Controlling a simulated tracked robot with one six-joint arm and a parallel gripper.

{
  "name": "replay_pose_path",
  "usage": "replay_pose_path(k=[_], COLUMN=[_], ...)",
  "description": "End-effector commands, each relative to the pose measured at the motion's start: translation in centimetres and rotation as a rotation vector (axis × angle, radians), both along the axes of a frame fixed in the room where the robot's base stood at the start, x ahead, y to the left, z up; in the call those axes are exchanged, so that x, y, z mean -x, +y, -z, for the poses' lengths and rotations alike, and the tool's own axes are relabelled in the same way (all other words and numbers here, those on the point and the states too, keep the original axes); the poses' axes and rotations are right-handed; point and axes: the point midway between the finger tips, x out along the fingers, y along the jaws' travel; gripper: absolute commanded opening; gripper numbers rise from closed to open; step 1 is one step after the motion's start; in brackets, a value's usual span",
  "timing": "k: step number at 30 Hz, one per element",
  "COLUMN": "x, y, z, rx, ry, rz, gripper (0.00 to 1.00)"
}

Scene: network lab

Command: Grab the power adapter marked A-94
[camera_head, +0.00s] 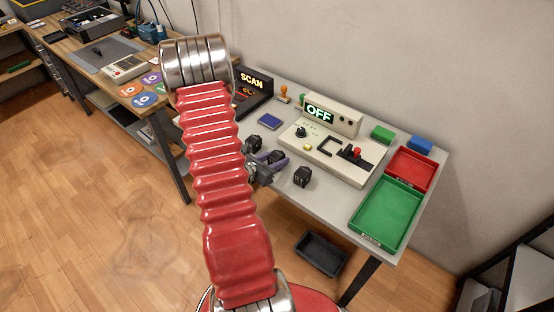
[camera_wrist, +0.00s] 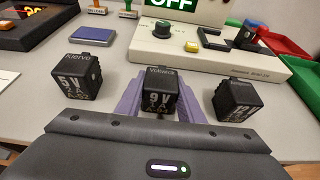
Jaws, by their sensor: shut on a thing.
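Three black power adapters stand in a row on the grey table. In the wrist view they are the left adapter (camera_wrist: 84,77), the middle adapter (camera_wrist: 160,92) and the right adapter (camera_wrist: 237,99). The left one reads 5V and the middle one 9V; I cannot make out A-94 on any. My gripper (camera_wrist: 156,104) has its purple fingers on both sides of the middle adapter and is shut on it. In the head view the gripper (camera_head: 268,166) is low at the table's front, partly hidden by my red arm. The right adapter (camera_head: 302,176) stands apart from it.
A beige console (camera_head: 335,150) with an OFF display stands behind the adapters. A dark SCAN device (camera_head: 252,88) and a blue pad (camera_head: 269,120) are behind left. A green tray (camera_head: 387,212) and a red tray (camera_head: 411,169) lie at the right. A black bin (camera_head: 320,255) is below.

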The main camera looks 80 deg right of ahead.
Motion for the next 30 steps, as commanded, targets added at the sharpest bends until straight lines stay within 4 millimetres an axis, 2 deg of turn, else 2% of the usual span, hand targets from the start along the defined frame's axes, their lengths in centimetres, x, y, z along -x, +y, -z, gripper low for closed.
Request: replay_pose_path(k=[5,11,24,30], x=[0.0,0.0,0.0,0.0], y=[0.0,-0.1,0.0,0.0], z=[-0.3,-1.5,-7.2,-9.2], rx=[0.001,0.004,0.003,0.002], ry=[0.0,-0.001,-0.002,-0.001], rz=[0.0,0.0,0.0,0.001], gripper=[0.08,0.08,0.08,0.08])
